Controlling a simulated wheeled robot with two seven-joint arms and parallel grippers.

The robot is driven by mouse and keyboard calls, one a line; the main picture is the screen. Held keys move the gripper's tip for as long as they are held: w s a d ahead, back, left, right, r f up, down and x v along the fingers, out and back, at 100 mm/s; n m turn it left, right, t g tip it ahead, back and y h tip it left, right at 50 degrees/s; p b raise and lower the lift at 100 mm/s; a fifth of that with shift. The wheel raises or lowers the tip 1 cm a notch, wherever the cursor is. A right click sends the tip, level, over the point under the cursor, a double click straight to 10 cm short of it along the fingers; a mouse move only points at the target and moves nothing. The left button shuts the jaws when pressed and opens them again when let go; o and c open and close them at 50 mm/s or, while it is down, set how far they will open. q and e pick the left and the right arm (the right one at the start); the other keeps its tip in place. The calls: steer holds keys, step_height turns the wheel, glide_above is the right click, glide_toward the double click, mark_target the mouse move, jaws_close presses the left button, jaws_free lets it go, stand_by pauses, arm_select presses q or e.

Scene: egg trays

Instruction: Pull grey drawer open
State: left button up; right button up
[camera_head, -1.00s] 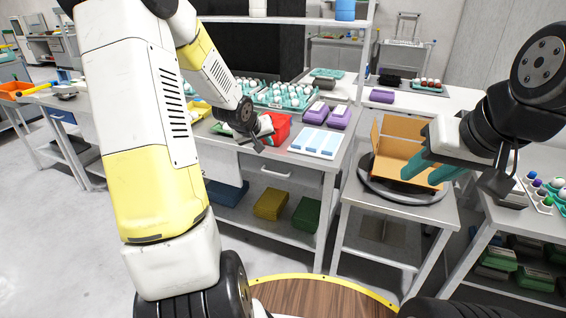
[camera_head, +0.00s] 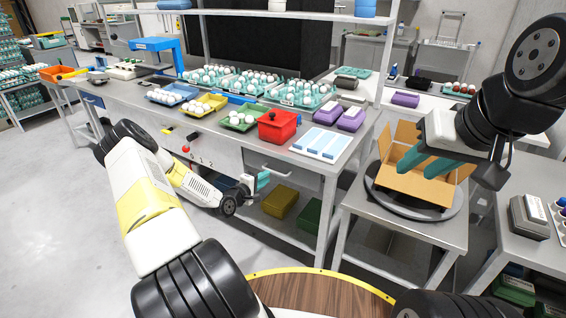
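The grey drawer (camera_head: 300,180) is set in the front of the long workbench, below the white tray, and looks shut. Its pale bar handle (camera_head: 272,171) shows on the front. My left gripper (camera_head: 262,182) is low in front of the bench, at the drawer's left end and close to the handle. One teal fingertip shows. The rest is turned away, so its opening and any contact with the handle cannot be told. My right gripper (camera_head: 428,161) is at the right with its teal fingers apart and empty, in front of the cardboard box.
On the bench stand a red bin (camera_head: 278,127), egg trays, purple boxes (camera_head: 351,119) and a white tray (camera_head: 300,143). Yellow (camera_head: 280,200) and green bins sit on the shelf below the drawer. An open cardboard box (camera_head: 420,187) stands on a turntable at the right.

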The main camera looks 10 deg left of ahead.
mark_target(274, 172)
arm_select(q)
steer(key=x, duration=0.6)
steer(key=shift+w+d, duration=0.2)
steer(key=shift+w, duration=0.15)
jaws_close()
steer(key=shift+f, duration=0.1)
stand_by(1.0)
